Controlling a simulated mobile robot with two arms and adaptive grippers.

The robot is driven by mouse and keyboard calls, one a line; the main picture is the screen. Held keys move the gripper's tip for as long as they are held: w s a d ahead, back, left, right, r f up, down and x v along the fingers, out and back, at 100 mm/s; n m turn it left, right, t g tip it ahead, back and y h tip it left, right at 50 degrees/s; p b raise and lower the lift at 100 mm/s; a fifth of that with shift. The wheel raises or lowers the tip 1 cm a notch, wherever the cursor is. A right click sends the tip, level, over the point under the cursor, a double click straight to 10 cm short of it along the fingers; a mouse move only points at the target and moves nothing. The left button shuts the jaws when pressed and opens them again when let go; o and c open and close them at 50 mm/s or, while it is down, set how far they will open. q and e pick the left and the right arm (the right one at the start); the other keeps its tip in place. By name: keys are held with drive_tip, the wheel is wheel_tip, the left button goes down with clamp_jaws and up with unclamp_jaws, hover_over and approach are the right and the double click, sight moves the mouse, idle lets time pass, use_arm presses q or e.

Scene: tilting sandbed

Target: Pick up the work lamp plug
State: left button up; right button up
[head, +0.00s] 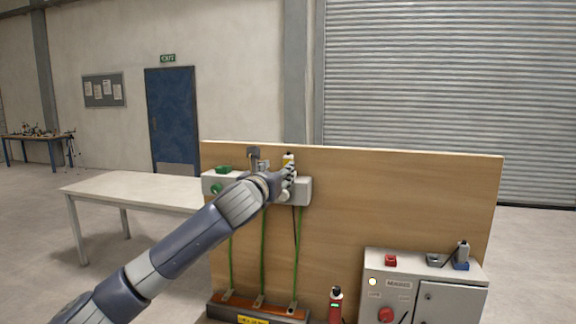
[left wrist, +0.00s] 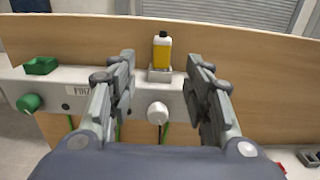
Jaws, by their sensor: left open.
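A grey box with round plugs or knobs (head: 302,190) is fixed to the wooden board. In the left wrist view it is a long grey bar (left wrist: 52,82). A white round plug-like piece (left wrist: 157,113) on its front has a dark cable below it and may be the work lamp plug; no readable label confirms this. A green round piece (left wrist: 28,103) is farther left. My left gripper (head: 287,182) is in front of the box, and in the wrist view it (left wrist: 164,85) is open, its fingers either side of the white piece, apparently without touching it.
A yellow bottle (left wrist: 162,52) stands in a holder above the white piece. A green tray (left wrist: 41,66) sits on the box. Green cords (head: 263,255) hang down the board (head: 400,200). A control cabinet (head: 405,275) stands lower right, a red bottle (head: 336,305) beside it.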

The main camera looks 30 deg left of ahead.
sight(287, 162)
use_arm(q)
drive_tip(key=p+x, duration=0.2)
drive_tip(key=x, duration=0.3)
drive_tip(key=shift+w+a+r, duration=0.1)
drive_tip(key=shift+w, duration=0.45)
drive_tip(key=p+x, duration=0.3)
drive_tip(key=x, duration=0.1)
drive_tip(key=shift+w, duration=0.4)
clamp_jaws()
